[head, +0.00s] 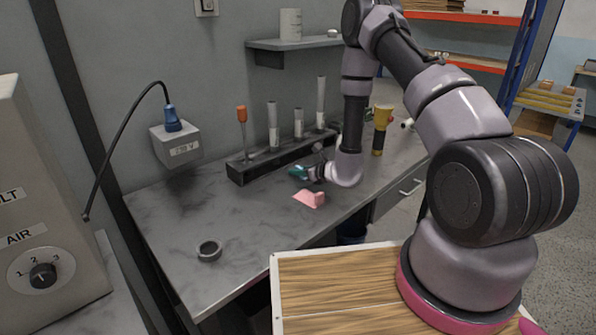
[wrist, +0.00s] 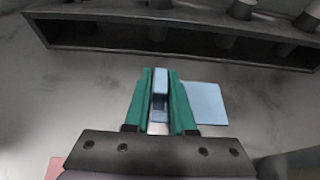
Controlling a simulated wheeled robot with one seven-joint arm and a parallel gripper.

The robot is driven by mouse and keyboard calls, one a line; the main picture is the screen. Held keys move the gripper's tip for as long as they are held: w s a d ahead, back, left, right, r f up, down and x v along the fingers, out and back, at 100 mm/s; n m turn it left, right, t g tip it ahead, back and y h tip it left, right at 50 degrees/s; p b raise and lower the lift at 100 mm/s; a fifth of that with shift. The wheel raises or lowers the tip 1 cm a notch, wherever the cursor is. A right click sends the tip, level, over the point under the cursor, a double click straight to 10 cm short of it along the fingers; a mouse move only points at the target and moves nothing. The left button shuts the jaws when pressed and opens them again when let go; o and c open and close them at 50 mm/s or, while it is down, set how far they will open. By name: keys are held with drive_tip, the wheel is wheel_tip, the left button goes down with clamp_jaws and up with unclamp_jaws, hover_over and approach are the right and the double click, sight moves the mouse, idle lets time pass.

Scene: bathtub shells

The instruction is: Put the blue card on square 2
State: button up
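In the wrist view the blue card (wrist: 206,104) lies flat beneath my fingers, sticking out to the right. Its raised blue tab (wrist: 160,80) fills the gap between the green fingertips of my gripper (wrist: 160,72), which look shut on it. In the head view my gripper (head: 299,172) is low over the grey bench, in front of the dark rack, and the card cannot be made out there. I cannot tell whether the card touches the bench. No square marked 2 can be made out in either view.
The dark rack (head: 238,174) with upright tubes stands just behind my gripper. A pink card (head: 309,199) lies close in front. A dark ring (head: 209,250) sits at the bench's front left. A yellow-and-black tool (head: 381,128) stands to the right. The bench's left half is mostly clear.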

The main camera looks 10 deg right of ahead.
drive_tip(key=shift+o, duration=0.9)
